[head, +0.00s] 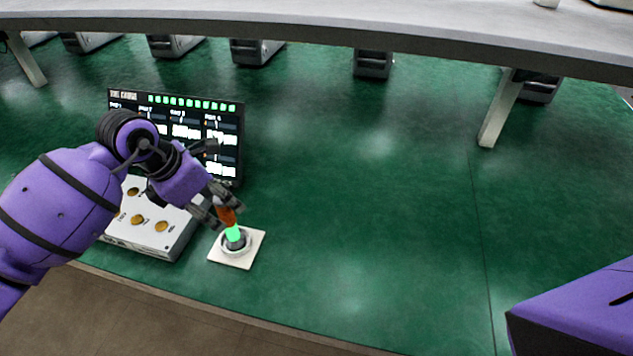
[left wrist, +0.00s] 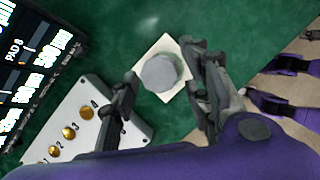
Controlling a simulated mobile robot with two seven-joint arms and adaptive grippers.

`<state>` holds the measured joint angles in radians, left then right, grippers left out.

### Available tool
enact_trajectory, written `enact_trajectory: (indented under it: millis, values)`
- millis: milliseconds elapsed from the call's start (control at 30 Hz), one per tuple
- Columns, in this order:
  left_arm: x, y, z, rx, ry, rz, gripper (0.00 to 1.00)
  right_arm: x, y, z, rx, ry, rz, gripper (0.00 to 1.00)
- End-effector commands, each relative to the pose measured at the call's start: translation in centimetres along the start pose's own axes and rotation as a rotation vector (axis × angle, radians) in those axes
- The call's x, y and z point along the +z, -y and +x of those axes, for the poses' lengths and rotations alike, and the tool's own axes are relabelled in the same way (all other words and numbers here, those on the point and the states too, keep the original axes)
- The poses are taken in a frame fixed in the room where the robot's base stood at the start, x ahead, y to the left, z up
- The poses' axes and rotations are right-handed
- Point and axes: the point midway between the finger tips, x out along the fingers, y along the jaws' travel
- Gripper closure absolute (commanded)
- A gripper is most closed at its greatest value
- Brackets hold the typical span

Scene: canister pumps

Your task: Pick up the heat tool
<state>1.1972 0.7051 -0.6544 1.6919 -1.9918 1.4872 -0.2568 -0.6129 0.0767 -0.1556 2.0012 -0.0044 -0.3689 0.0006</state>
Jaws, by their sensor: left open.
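The heat tool (head: 228,217) shows an orange body and a glowing green band in the head view. It stands upright in a round grey holder on a white square base (head: 251,245). In the left wrist view a round grey top (left wrist: 159,73) shows over the white base (left wrist: 166,43). My left gripper (head: 219,209) is open at the tool's upper part. In the left wrist view its fingers (left wrist: 160,76) lie on either side of the grey top. Whether they touch it I cannot tell.
A white box with round gold buttons (head: 162,227) stands left of the base, close to my left gripper. A dark display screen (head: 228,108) stands behind it. The green surface (head: 370,220) to the right is clear. A brown strip runs along the front edge.

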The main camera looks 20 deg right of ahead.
Motion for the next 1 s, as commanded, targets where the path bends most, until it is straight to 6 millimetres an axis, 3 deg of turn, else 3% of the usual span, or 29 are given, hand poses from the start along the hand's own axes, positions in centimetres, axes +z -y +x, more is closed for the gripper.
enact_trajectory:
  millis: [267,500,833,1000]
  values:
    - [-0.6,-0.1,3.9,-0.002,0.001,-0.002,0.56,-0.9,0.1,-0.1,-0.001,-0.014,0.002,0.60]
    - [-0.7,-0.2,4.3,0.001,0.000,-0.001,0.56,-0.8,0.1,-0.1,-0.001,-0.012,0.002,0.60]
    - [-0.7,-0.2,4.2,0.000,0.000,-0.001,1.00,-0.8,0.0,-0.1,-0.001,-0.012,0.002,0.60]
    - [-0.7,-0.2,4.2,0.000,0.000,-0.001,1.00,-0.7,0.0,-0.1,-0.001,-0.012,0.002,0.60]
